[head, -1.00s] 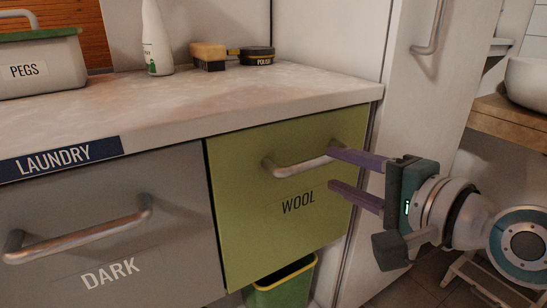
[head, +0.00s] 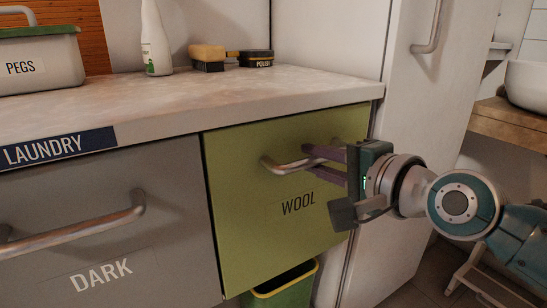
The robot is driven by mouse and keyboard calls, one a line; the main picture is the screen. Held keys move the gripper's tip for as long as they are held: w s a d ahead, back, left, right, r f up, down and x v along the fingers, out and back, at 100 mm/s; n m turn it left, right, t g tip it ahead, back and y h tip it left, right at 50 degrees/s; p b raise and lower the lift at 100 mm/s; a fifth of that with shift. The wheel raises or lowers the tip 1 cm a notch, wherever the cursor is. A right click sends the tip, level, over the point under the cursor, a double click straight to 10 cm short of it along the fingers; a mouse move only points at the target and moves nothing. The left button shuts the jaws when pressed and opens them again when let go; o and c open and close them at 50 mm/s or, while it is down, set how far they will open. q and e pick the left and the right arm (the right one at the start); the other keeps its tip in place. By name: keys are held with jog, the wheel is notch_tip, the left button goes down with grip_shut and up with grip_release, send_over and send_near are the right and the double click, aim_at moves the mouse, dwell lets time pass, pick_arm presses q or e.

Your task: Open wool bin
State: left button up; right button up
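The wool bin (head: 240,220) is a green drawer front labelled WOOL, under the counter and right of the grey DARK drawer. Its front looks closed. Its metal bar handle (head: 280,166) runs across the upper part. My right gripper (head: 308,159) reaches in from the right in the head view. Its purple fingers lie close together, one above and one below the right part of the handle, and look shut on it. They hide part of the bar. My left gripper is not in view.
The grey DARK drawer (head: 105,225) has its own handle (head: 80,230). The counter (head: 190,100) above holds a PEGS tin (head: 45,65), a white bottle (head: 155,40), a brush (head: 208,57) and a polish tin (head: 256,58). A green bin (head: 285,292) stands below. A white cabinet (head: 405,100) stands at right.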

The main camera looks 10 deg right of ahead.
grip_shut()
dwell(0.9)
